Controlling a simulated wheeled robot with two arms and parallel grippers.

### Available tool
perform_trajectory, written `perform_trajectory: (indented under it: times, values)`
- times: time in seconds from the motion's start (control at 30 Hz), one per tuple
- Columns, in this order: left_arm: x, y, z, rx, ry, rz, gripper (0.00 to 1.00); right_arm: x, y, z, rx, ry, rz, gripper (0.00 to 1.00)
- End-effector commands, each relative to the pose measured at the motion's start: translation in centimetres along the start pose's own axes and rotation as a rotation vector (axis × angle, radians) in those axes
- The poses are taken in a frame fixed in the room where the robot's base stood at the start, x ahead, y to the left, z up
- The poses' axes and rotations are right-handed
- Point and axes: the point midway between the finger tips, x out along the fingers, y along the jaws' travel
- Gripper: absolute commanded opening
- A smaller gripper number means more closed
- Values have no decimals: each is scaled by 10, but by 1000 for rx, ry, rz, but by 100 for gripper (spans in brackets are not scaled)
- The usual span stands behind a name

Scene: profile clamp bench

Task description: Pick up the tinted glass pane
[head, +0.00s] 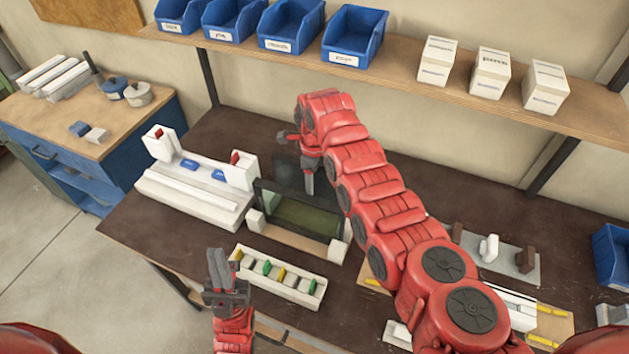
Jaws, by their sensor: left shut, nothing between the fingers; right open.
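A dark-framed rectangle with a greenish, see-through middle (300,214) stands upright on the bench between white blocks. Just behind it a smoky grey, see-through sheet (286,174) rises above its top edge; it looks like the tinted glass pane. Its lower part is hidden by the frame. My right gripper (296,160) is open at the sheet's upper right, one finger pointing left and one down. I cannot tell whether it touches the sheet.
A white tray (282,281) with green and yellow pieces lies in front of the frame. A white clamp fixture (195,199) with blue parts stands left. My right arm covers the bench's middle. A shelf (440,88) with blue bins and white boxes runs above.

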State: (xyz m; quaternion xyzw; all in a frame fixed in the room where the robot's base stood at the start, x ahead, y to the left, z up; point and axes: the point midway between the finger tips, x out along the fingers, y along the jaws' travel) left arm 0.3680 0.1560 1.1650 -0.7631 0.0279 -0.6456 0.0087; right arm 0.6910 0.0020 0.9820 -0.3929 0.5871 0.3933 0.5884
Motion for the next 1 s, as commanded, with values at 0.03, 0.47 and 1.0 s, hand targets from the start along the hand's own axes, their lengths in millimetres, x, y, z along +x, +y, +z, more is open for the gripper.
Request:
perform_trajectory:
  times: [0.03, 0.47, 1.0]
  values:
    - [3, 0, -1, 0, 0, 0, 0, 3, 0, -1, 1, 3, 2, 65]
    - [3, 0, -1, 0, 0, 0, 0, 12, 0, -1, 1, 1, 0, 43]
    - [4, 0, -1, 0, 0, 0, 0, 11, 0, -1, 1, 1, 0, 0]
